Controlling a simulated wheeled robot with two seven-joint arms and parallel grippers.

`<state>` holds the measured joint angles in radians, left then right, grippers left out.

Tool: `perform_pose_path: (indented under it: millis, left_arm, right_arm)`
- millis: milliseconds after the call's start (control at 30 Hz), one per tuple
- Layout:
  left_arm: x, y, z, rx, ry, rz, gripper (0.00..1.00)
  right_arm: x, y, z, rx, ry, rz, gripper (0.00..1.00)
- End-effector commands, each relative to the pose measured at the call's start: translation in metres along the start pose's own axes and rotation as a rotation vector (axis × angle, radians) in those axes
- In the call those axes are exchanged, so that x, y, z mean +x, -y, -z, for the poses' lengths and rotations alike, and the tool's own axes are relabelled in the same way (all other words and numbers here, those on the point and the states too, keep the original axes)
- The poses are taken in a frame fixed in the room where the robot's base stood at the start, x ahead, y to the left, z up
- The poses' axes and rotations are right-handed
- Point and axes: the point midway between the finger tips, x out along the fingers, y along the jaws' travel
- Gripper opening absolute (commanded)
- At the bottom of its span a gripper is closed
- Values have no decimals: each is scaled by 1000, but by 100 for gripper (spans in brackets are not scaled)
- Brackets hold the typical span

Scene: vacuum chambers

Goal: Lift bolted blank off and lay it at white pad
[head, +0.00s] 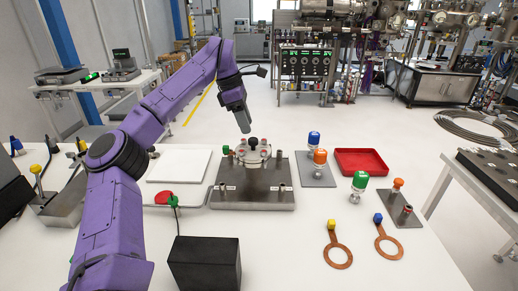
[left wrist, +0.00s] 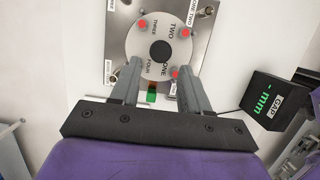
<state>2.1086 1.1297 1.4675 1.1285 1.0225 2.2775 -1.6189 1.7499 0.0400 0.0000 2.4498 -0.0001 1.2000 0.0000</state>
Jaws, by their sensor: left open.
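The bolted blank (head: 244,157) is a pale round disc with a black knob on a flange, on a grey metal plate (head: 225,194) in mid-table. In the left wrist view the blank (left wrist: 143,46) shows red-topped bolts around its rim and number words by them. My left gripper (head: 244,127) is just above the blank, pointing down. Its open fingers (left wrist: 161,72) show empty in the left wrist view, at the near edge of the disc, knob beyond them. A white pad (head: 180,166) lies bare to the left of the plate. My right gripper is not in view.
A red tray (head: 361,162) and stands with coloured knobs are to the right. Two copper rings (head: 338,256) lie at front right. A black box (head: 204,262) and a red button (head: 163,197) sit in front of the pad. My left arm crosses the left side.

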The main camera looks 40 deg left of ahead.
Motion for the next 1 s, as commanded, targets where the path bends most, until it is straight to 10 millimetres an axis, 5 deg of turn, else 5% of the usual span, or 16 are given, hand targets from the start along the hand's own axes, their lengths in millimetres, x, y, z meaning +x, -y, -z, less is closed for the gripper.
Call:
perform_pose_path:
  millis: [400, 667, 700, 833, 1000]
  left_arm:
    - [67, -5, -4, 2, -4, 7, 46]
    - [74, -5, -3, 0, -4, 4, 46]
    - [74, -5, -3, 0, -3, 4, 43]
    - [73, -5, -3, 1, -3, 3, 0]
    - [73, -5, -4, 2, -2, 2, 0]
  right_arm:
    - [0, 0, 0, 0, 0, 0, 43]
    - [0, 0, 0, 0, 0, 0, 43]
    - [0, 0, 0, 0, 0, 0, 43]
    - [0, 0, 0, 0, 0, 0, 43]
    - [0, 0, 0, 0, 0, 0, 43]
